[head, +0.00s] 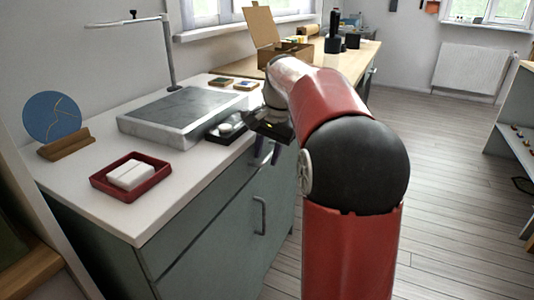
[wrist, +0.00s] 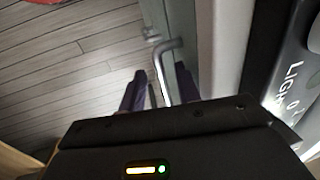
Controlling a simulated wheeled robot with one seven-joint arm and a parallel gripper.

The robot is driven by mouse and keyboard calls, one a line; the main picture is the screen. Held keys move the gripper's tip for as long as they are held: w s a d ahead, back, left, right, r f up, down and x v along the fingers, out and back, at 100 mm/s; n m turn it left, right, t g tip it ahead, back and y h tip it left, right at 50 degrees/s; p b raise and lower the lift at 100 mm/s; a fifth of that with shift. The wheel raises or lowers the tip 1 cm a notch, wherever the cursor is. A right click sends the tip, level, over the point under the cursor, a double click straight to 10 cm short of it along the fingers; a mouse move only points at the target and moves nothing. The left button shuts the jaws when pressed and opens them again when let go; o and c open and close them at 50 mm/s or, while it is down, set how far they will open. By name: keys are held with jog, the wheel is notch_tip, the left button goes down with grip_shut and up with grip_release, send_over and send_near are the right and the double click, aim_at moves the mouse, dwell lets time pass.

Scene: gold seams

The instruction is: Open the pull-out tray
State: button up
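The grey-green cabinet (head: 205,235) stands under the white worktop, with seams dividing its front. A metal bar handle (head: 261,215) shows on the front below my gripper. I cannot tell for sure which panel is the pull-out tray, and no front stands out visibly. My gripper (head: 267,152) points down just in front of the cabinet, near the worktop edge. In the wrist view its two dark purple fingers (wrist: 160,88) are apart. A metal handle (wrist: 167,46) appears between and beyond them; contact cannot be told. My arm hides part of the cabinet front.
The wooden floor (head: 450,180) to the right is clear.

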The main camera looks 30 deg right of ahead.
grip_shut()
dwell(0.4)
jog(key=s+d, duration=1.5)
jog(key=s, duration=0.4)
grip_release()
jog(key=shift+r, duration=0.15)
